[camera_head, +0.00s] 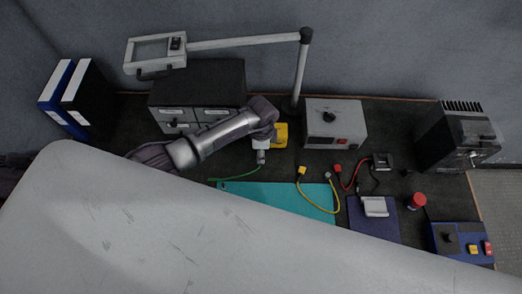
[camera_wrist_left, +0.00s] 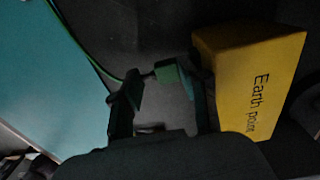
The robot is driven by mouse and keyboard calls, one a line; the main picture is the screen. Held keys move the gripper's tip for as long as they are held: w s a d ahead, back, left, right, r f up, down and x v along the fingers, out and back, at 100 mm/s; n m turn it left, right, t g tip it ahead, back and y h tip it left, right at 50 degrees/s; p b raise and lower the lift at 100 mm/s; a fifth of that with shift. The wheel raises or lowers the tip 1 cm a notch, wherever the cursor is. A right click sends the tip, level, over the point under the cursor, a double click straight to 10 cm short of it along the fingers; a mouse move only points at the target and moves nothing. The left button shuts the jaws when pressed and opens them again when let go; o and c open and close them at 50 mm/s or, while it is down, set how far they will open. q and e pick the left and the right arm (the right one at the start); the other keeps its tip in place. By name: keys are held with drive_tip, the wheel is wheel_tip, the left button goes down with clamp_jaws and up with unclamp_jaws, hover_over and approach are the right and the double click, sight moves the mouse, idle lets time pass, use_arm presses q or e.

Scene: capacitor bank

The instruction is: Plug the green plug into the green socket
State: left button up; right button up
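A small green plug (camera_wrist_left: 168,73) with a dark stem shows in the left wrist view, on the side of the yellow block (camera_wrist_left: 244,80) lettered "Earth point". A thin green cable (camera_wrist_left: 82,47) runs from the plug's side toward the upper left. My left gripper (camera_wrist_left: 160,92) has its fingers well apart, with the plug near the right fingertip and a gap at the left one. In the head view the gripper (camera_head: 261,158) points down in front of the yellow block (camera_head: 281,135). I cannot make out the green socket or whether the plug is seated. My right gripper is out of view.
Right of the block stand a grey box (camera_head: 336,125) and a yellow plug (camera_head: 301,171) on its cable. A teal mat (camera_head: 290,203) lies in front. A drawer cabinet (camera_head: 198,85) and a lamp pole (camera_head: 299,75) stand behind. The lower left of the head view is blocked.

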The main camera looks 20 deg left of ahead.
use_arm(q)
drive_tip(key=shift+w+a+r, duration=0.2)
drive_tip(key=shift+w+r, duration=0.25)
drive_tip(key=shift+w, duration=0.1)
drive_tip(key=shift+w+a+r, duration=0.15)
drive_tip(key=shift+w+r, duration=0.3)
drive_tip(key=shift+w, duration=0.1)
wheel_tip(320, 180, up, 10)
drive_tip(key=s, duration=0.1)
drive_tip(key=shift+s+d+r, duration=0.15)
drive_tip(key=shift+s+d, duration=0.15)
drive_tip(key=shift+s, duration=0.05)
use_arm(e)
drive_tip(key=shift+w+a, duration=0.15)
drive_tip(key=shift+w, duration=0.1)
